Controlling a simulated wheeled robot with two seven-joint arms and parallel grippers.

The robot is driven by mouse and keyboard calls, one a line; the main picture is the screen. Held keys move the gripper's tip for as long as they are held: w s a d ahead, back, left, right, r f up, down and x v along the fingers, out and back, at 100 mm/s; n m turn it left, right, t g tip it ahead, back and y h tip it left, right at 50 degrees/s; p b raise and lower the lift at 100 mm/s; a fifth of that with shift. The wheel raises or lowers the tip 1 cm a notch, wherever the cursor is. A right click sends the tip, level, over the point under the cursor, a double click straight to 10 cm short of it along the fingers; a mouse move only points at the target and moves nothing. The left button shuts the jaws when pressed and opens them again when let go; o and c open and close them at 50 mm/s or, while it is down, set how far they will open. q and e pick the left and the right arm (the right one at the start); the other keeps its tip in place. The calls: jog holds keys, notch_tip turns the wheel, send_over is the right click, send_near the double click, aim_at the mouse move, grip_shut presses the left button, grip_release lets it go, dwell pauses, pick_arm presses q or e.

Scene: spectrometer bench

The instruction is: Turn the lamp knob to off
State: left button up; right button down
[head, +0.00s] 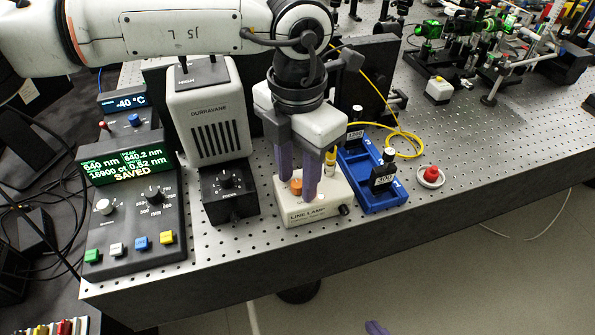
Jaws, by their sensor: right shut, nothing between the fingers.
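The line lamp (300,215) is a cream box lettered "LINE LAMP" near the front edge of the bench. A black knob (344,210) sits at its right front corner. An orange round piece (296,187) and a yellow piece (330,160) show on its top. My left gripper (299,185) points down over the lamp, its two purple fingers apart on either side of the orange piece. I cannot tell whether they touch it. The fingers hide part of the lamp's top. A purple tip of my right gripper (377,328) shows at the bottom edge, shut and away from the bench.
Left of the lamp are a black knob box (229,196), the Durravane unit (207,115) and a control console (135,225) displaying "SAVED". A blue tray (382,201) with a black block is close on the right. Beyond is a red button (431,174); the front right bench is clear.

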pick_arm(q)
grip_shut()
pick_arm(e)
jog(key=shift+f, duration=0.1)
pick_arm(q)
jog(key=shift+f+n+b, duration=0.15)
jog(key=shift+n+b, duration=0.45)
jog(key=shift+b, duration=0.35)
jog(key=n+b, duration=0.3)
jog(key=shift+f+b, duration=0.1)
jog(key=shift+b, duration=0.2)
jog(key=shift+n+b, duration=0.75)
jog(key=shift+n, duration=0.25)
jog(key=shift+n+b, duration=0.8)
jog(key=shift+n, duration=0.2)
jog(key=shift+r+n+b, duration=0.3)
jog(key=shift+n+b, duration=0.2)
jog(key=shift+n, duration=0.3)
pick_arm(e)
notch_tip(320, 180, down, 6)
jog(key=w+a, duration=0.1)
jog(key=shift+a+f, duration=0.25)
jog(key=shift+a, duration=0.1)
jog(key=shift+w+r, duration=0.1)
jog(key=shift+w, duration=0.05)
